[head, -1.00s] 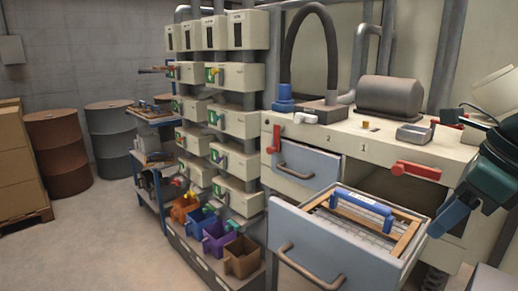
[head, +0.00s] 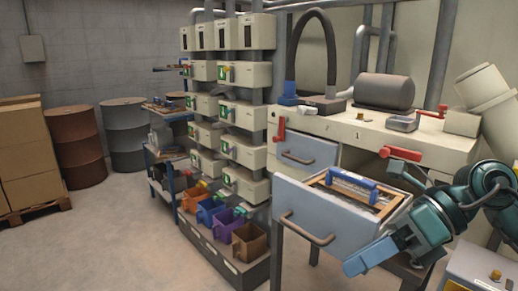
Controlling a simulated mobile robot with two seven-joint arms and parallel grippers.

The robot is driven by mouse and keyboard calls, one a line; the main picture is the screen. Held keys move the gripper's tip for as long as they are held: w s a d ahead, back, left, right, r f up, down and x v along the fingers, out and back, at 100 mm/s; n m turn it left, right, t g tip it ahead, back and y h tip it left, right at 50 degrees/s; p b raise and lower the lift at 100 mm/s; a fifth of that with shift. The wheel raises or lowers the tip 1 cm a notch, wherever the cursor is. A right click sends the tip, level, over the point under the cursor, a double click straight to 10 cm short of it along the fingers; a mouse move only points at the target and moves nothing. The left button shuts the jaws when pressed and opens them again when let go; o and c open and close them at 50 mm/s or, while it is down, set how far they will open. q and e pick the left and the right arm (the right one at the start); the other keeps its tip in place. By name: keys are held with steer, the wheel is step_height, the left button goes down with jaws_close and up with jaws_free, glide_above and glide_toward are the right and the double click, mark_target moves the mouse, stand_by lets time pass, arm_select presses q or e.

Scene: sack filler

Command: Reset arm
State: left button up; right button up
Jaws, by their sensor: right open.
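My right arm comes in from the right edge. Its blue gripper (head: 358,264) is open and points down and left, in front of the pulled-out drawer (head: 335,238). Nothing shows between its fingers. The drawer's grey front has a curved handle (head: 308,230), left of the gripper. Inside the drawer lies a wood-framed screen (head: 389,208) with a blue handle bar (head: 347,188) on it. My left gripper is not in view.
The bench (head: 350,125) carries a dark cylinder (head: 385,91) and red levers (head: 400,153). Colored bins (head: 210,210) stand below a rack of cream dispensers (head: 240,114). Boxes (head: 22,150) and barrels (head: 80,147) stand at left. The floor (head: 110,250) at left is clear.

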steer(key=a+m+t+y, duration=0.1)
steer(key=a+m+y, duration=0.6)
steer(key=y, duration=0.3)
steer(key=w+d+f+m+t+h, duration=0.25)
steer(key=f+m+t+h, duration=0.5)
steer(key=f+m, duration=0.55)
steer(key=w+d+f+m+t+h, duration=0.1)
steer(key=d+f+m+t+h, duration=0.5)
steer(key=m, duration=1)
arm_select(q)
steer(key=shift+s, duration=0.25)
arm_select(e)
steer(key=s+a+f+m+g+h, duration=0.1)
steer(key=s+f+m+h, duration=0.1)
steer(key=s+f, duration=0.4)
steer(key=s+a+f+m+g+h, duration=0.1)
steer(key=s+f+m, duration=0.3)
steer(key=f, duration=0.8)
steer(key=shift+s+a+g+h, duration=0.2)
steer(key=shift+s+g+h, duration=0.35)
steer(key=shift+s+g, duration=0.3)
steer(key=shift+c, duration=0.3)
